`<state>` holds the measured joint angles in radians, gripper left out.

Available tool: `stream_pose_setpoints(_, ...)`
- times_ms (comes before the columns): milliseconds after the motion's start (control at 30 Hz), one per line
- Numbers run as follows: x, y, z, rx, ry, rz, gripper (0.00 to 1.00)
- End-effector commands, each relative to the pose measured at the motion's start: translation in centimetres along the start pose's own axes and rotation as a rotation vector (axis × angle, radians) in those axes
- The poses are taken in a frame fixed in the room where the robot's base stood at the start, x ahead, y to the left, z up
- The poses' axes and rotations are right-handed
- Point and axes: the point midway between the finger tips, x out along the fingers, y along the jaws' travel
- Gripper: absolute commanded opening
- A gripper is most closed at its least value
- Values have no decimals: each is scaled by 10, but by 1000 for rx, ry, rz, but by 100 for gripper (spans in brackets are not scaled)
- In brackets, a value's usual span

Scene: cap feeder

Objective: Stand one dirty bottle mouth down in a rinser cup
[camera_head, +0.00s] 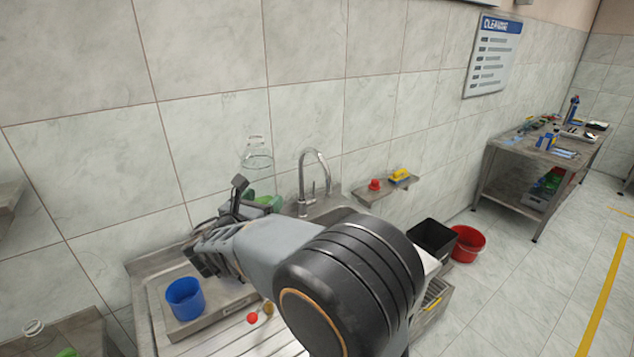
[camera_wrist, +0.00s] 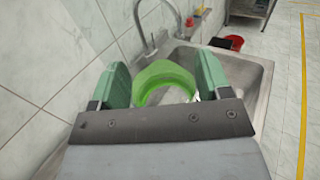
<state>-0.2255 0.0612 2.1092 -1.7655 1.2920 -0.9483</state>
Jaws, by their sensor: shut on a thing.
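My gripper (camera_head: 250,205) is shut on a clear bottle with a green band (camera_wrist: 165,72), held up near the wall, left of the tap. In the head view the bottle's clear upper part (camera_head: 257,156) rises above the jaws, narrow end up. In the wrist view the bright green band sits between my green finger pads. My arm and gripper hide part of the bottle in the head view. A blue cup (camera_head: 185,300) stands on the steel drainer at lower left, apart from the bottle. I cannot tell whether the bottle is dirty.
A tap (camera_head: 314,172) rises behind the sink (camera_wrist: 240,75). Small red and brownish round things (camera_head: 252,318) lie right of the cup. A wall shelf (camera_head: 386,187) holds red and yellow items. Black and red bins (camera_head: 468,244) stand to the right. Another clear bottle (camera_head: 33,328) shows at lower left.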

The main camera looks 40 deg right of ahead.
Motion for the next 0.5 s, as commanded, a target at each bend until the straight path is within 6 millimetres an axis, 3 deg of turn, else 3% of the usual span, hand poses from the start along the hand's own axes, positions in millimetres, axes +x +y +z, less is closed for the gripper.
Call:
stream_pose_setpoints(33, -15, 18, -10, -3, 1, 9, 48)
stream_pose_setpoints(200, -43, 49, -20, 1, -1, 3, 48)
stream_pose_setpoints(367, -50, 56, -28, 57, -2, 0, 48)
stream_pose_setpoints(500, -49, 55, -34, 233, -3, 0, 48)
